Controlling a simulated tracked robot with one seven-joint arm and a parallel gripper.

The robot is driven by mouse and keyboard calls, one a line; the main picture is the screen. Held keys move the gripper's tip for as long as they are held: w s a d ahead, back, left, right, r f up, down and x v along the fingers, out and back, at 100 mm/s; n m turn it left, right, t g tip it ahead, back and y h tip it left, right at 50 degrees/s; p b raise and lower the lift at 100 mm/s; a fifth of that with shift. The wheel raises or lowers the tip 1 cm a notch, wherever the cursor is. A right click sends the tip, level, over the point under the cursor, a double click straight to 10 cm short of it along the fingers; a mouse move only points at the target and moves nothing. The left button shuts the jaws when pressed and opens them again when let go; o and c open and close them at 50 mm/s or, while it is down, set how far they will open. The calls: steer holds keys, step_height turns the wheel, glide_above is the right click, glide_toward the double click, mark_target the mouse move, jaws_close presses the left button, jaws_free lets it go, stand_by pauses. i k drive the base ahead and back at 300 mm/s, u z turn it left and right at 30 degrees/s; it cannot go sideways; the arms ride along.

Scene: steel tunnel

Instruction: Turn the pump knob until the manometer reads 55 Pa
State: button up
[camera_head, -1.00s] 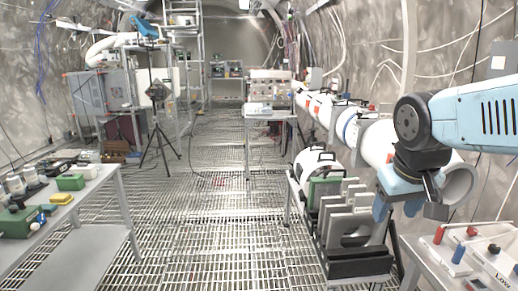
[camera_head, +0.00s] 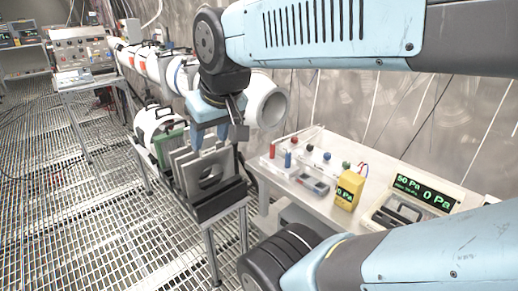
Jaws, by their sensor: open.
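My gripper (camera_head: 211,142) hangs in the air with its blue fingers pointing down, open and empty, over a rack of grey plates and left of the white bench. A grey instrument (camera_head: 402,212) on the bench has a black display (camera_head: 424,192) with green text that seems to show 50 Pa and 0 Pa. A yellow handheld meter (camera_head: 348,190) with a small green readout stands left of it. I cannot tell which is the manometer. A white panel (camera_head: 318,170) carries small coloured knobs, including a dark blue one (camera_head: 327,156); I cannot tell which is the pump knob.
The rack of grey plates (camera_head: 205,172) stands left of the white bench (camera_head: 272,182). A white pipe (camera_head: 264,103) runs along the wall behind my gripper. My arm links cross the upper right and lower right. Open grating (camera_head: 85,205) lies at left.

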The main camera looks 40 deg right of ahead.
mark_target(345, 165)
steer(key=u, duration=1.4)
steer(key=i, duration=0.1)
steer(key=z, duration=2.85)
steer(key=k, duration=0.85)
steer(key=z, duration=0.25)
steer(key=i, duration=0.85)
steer(key=u, duration=0.15)
